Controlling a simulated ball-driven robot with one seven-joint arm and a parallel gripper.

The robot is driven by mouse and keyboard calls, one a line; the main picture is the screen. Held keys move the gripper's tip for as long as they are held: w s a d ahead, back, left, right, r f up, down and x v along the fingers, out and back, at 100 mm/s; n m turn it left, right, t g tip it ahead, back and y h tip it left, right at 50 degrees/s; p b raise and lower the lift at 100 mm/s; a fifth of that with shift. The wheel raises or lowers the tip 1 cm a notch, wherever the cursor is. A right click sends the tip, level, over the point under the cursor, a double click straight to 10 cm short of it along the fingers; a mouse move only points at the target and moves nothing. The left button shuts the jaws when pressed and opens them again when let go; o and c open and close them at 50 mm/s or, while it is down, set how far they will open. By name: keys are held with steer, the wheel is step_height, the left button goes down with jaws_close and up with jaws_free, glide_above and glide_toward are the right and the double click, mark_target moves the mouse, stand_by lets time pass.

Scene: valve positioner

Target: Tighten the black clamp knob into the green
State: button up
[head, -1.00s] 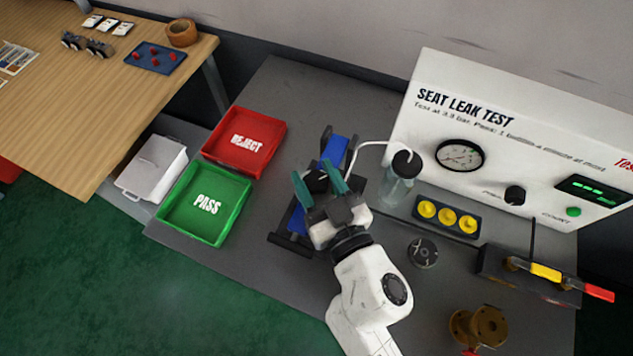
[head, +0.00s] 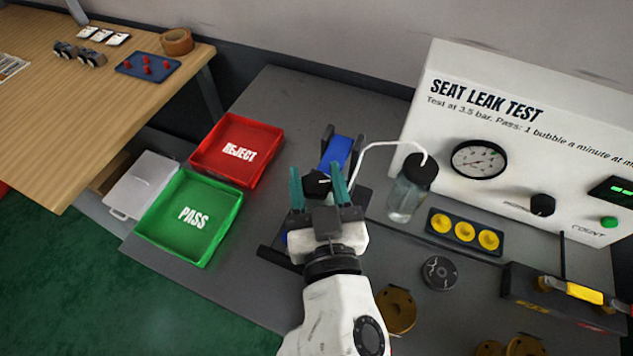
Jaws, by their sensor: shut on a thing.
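The black clamp knob (head: 317,183) sits on the blue and black clamp fixture (head: 337,151) in the middle of the grey bench. My gripper (head: 317,178) has its two teal fingers on either side of the knob and is shut on it. The fingers and palm hide part of the knob and much of the clamp. I cannot see any green mark at the knob from here.
A red REJECT tray (head: 240,150) and a green PASS tray (head: 190,217) stand left of the clamp. A bubble bottle (head: 408,190) with a white tube stands close on the right. Beyond it are a yellow-cup block (head: 465,231), a dark disc (head: 440,273) and the white test panel (head: 520,150).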

steer(key=o, duration=1)
steer(key=shift+b+v, duration=1.8)
steer(key=shift+v, duration=3.6)
steer(key=shift+a, duration=0.1)
